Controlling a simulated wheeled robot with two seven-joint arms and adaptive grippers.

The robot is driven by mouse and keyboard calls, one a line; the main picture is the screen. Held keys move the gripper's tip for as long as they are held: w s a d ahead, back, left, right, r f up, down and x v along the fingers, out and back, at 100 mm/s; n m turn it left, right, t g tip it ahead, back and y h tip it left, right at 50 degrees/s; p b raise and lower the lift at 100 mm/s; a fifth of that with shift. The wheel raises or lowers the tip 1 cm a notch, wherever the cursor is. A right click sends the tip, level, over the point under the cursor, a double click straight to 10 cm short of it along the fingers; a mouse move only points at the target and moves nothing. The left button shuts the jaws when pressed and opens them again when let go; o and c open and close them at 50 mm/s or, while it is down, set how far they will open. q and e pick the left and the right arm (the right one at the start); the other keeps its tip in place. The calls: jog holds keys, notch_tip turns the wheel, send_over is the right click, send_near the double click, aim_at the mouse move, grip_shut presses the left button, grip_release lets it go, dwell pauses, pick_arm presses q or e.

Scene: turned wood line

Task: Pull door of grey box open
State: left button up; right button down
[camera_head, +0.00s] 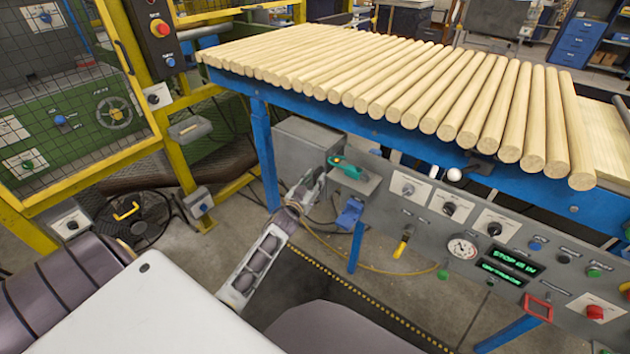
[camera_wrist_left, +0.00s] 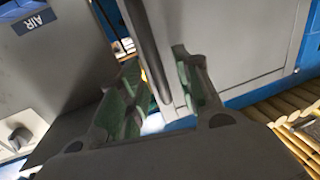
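The grey box (camera_head: 308,143) is mounted under the left end of the blue rod table. My left gripper (camera_head: 308,187) is at the box's lower front. In the left wrist view a flat grey door panel (camera_wrist_left: 222,45) fills the upper middle, with a dark upright bar (camera_wrist_left: 150,50) along its left side. The green-padded fingers of the left gripper (camera_wrist_left: 160,95) stand apart, with the bar and the panel's lower corner between them. Whether a pad touches the bar is unclear. The door's opening is not visible. My right gripper is not in view.
A box labelled AIR (camera_wrist_left: 60,60) is close on the left in the wrist view. A green lever (camera_head: 343,166) and a blue fitting (camera_head: 350,214) sit right of the gripper. The control panel (camera_head: 470,225) extends right. Wooden rods (camera_head: 400,85) cover the table.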

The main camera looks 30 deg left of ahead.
pick_arm(q)
jog(key=shift+w, duration=0.4)
grip_shut()
